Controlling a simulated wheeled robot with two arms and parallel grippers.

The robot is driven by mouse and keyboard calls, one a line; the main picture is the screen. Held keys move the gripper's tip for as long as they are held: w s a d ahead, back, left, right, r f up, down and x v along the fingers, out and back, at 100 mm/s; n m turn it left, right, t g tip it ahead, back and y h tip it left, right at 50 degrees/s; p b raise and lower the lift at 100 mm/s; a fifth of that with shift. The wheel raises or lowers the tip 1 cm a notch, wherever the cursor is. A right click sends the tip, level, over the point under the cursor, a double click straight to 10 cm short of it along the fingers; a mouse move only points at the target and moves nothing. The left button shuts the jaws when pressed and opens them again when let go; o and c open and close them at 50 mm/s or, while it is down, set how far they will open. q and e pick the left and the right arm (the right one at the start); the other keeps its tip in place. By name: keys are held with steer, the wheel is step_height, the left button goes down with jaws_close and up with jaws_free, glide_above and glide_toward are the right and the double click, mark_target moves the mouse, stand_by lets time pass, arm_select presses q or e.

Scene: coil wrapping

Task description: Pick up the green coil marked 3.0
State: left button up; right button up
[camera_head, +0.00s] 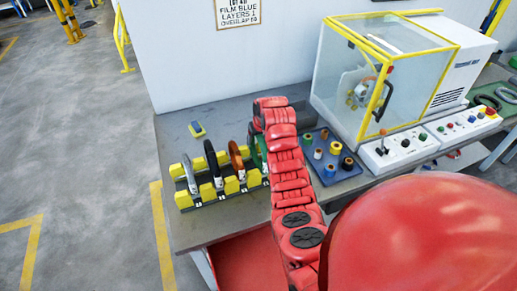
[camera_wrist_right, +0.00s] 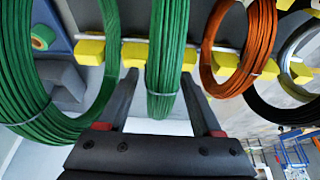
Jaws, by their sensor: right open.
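In the right wrist view, a green coil (camera_wrist_right: 167,60) hangs edge-on between the two dark fingers of my right gripper (camera_wrist_right: 163,82). The fingers are open on either side of it, with gaps. A second green coil (camera_wrist_right: 20,80) hangs to the left, outside the fingers. In the head view, a little green coil (camera_head: 258,153) shows beside my red right arm; the arm hides the rest and the gripper. No 3.0 mark is readable, so I cannot tell which green coil bears it. My left gripper is not in view.
The yellow-and-black rack (camera_head: 184,201) also holds an orange coil (camera_head: 236,157), a black coil (camera_head: 213,163) and a silvery coil (camera_head: 189,174). Right of my arm are a blue tray (camera_head: 328,178) of spools and a clear-walled, yellow-framed machine (camera_head: 340,75). The table's (camera_head: 185,236) front-left is bare.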

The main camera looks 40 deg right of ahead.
steer(key=shift+c, duration=0.3)
jaws_close()
stand_by(1.2)
